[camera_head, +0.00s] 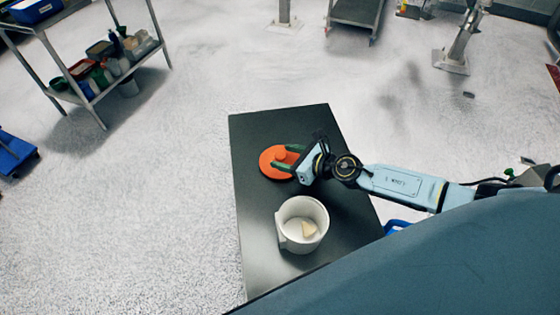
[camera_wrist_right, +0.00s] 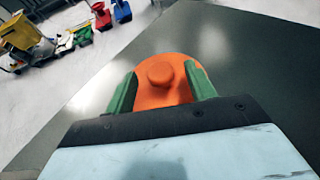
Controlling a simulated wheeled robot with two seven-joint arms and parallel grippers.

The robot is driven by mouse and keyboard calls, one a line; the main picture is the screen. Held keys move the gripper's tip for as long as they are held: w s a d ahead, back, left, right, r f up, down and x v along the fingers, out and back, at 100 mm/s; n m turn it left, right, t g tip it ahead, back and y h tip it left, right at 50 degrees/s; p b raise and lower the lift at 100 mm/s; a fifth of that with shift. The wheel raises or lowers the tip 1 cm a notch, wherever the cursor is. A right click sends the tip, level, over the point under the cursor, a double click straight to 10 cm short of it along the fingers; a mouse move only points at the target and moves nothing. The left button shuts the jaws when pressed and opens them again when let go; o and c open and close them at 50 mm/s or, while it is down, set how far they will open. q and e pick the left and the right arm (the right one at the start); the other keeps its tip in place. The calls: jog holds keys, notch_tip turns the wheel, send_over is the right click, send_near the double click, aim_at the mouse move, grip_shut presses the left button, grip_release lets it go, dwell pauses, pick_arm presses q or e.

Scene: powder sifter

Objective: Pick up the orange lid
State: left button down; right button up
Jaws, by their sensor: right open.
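The orange lid (camera_head: 267,163) lies on the dark table top, a round disc with a raised knob in its middle. My right gripper (camera_head: 283,158) is at the lid, coming in from the right, with its green fingers either side of the knob. In the right wrist view the lid (camera_wrist_right: 162,98) sits between the two open green fingers (camera_wrist_right: 161,92), and the knob shows a gap to each finger. Part of the lid's near side is hidden by the gripper. My left gripper is not in view.
A white sifter cup (camera_head: 289,207) with a pale piece inside stands on the dark table (camera_head: 262,265), nearer than the lid. The table's left strip and far end are bare. A shelf cart (camera_head: 88,104) with containers stands on the floor at upper left.

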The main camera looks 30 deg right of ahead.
jog(key=shift+w+a+f, duration=0.25)
jog(key=shift+w, duration=0.1)
jog(key=shift+c, duration=0.2)
jog(key=c, duration=1)
jog(key=shift+r, duration=0.2)
